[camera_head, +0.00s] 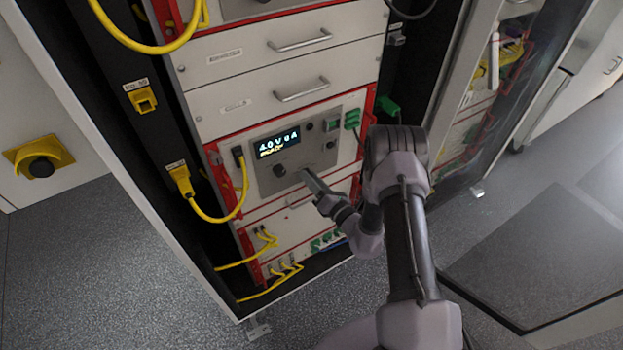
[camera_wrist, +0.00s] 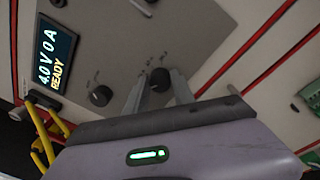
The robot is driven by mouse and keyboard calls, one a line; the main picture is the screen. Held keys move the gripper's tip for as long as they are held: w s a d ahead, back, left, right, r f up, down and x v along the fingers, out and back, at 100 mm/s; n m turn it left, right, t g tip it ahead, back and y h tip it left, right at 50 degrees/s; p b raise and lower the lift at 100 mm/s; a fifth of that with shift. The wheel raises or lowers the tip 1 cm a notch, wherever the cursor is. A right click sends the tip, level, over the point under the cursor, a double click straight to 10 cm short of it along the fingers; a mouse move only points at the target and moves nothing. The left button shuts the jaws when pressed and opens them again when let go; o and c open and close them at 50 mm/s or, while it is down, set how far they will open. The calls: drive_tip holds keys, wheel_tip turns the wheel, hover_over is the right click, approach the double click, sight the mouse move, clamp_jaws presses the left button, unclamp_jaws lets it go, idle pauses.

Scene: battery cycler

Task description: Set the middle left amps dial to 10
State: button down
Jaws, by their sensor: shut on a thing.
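The grey instrument panel (camera_head: 262,181) in the middle of the rack has a lit display (camera_head: 278,142), which reads 4.0 V 0 A READY in the wrist view (camera_wrist: 53,55). Two black dials sit below it: a left dial (camera_wrist: 100,95) and a right dial (camera_wrist: 160,79). The left dial also shows in the head view (camera_head: 280,170), and the right one is hidden there behind my gripper (camera_head: 307,174). In the wrist view my gripper (camera_wrist: 161,76) is shut on the right dial, one finger on each side. The dial labels are too small to read.
A yellow cable (camera_head: 243,185) plugs in at the panel's left. Green connectors (camera_head: 352,119) sit at its right. Handled drawers (camera_head: 250,97) are above, and more yellow cables (camera_head: 270,240) hang below. An open cabinet door edge (camera_head: 150,200) stands at the left.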

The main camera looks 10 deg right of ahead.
drive_tip(key=shift+f+m+t, duration=0.15)
drive_tip(key=shift+m+t, duration=0.15)
drive_tip(key=shift+m, duration=3.4)
drive_tip(key=c, duration=1.1)
unclamp_jaws()
drive_tip(key=shift+o, duration=0.2)
drive_tip(key=shift+s, duration=0.15)
drive_tip(key=p+v, duration=0.4)
drive_tip(key=v, duration=1.3)
drive_tip(key=shift+s, duration=0.15)
